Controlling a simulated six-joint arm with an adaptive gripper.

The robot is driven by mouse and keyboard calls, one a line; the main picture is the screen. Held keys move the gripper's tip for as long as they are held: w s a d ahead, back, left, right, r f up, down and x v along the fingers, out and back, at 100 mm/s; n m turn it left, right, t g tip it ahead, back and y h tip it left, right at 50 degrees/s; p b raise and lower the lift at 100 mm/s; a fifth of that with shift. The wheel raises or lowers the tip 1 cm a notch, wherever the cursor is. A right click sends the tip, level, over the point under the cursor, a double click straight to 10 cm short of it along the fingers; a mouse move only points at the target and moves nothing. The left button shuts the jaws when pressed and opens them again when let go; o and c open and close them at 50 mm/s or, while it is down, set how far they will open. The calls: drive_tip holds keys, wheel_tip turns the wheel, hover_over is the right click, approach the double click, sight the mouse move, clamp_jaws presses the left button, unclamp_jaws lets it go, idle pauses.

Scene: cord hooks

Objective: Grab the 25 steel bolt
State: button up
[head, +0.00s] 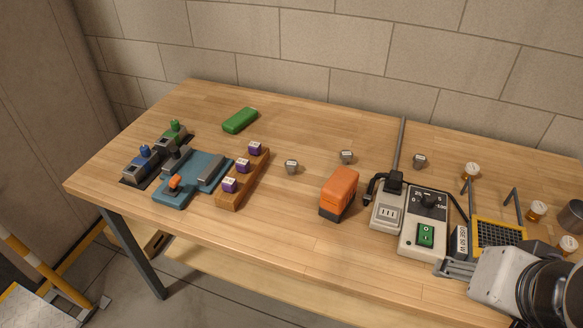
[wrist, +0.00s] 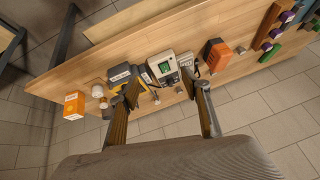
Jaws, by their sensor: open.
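Three small grey steel bolts stand apart on the table in the head view: a left one (head: 291,167), a middle one (head: 347,157) and a right one (head: 419,161). Their top markings are too small to read, so I cannot tell which is the 25. My gripper (wrist: 167,92) is open in the wrist view, its two fingers spread wide with nothing held between them. It is above the table's right part, clear of the bolts. In the head view my arm fills the lower right corner.
An orange block (head: 339,193), a grey socket unit (head: 388,212) and a control box (head: 424,225) with a green switch stand mid-right. A tall grey rod (head: 400,145) rises behind them. A wooden rack (head: 244,180) holds purple pieces.

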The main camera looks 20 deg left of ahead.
drive_tip(key=w+a+r+m+t+y, duration=0.25)
drive_tip(key=w+a+m, duration=0.45)
drive_tip(key=w+a, duration=0.7)
drive_tip(key=m+t+h, duration=0.2)
drive_tip(key=m+t, duration=0.2)
drive_tip(key=m, duration=1.9)
hover_over(288, 171)
drive_tip(key=s+d, duration=0.2)
drive_tip(key=s, duration=0.2)
wheel_tip(288, 171, down, 17)
drive_tip(key=s+f+m, duration=0.1)
drive_tip(key=f, duration=0.1)
drive_tip(key=s+a+f+m+h, duration=0.1)
drive_tip(key=f, duration=0.1)
drive_tip(key=s+a+f+m, duration=0.1)
drive_tip(key=f+m, duration=0.1)
drive_tip(key=f, duration=0.1)
drive_tip(key=shift+a+f+t+h, duration=0.1)
drive_tip(key=shift+a+t+h, duration=0.05)
drive_tip(key=shift+t+h, duration=0.2)
drive_tip(key=shift+w, duration=0.1)
drive_tip(key=shift+x, duration=1.25)
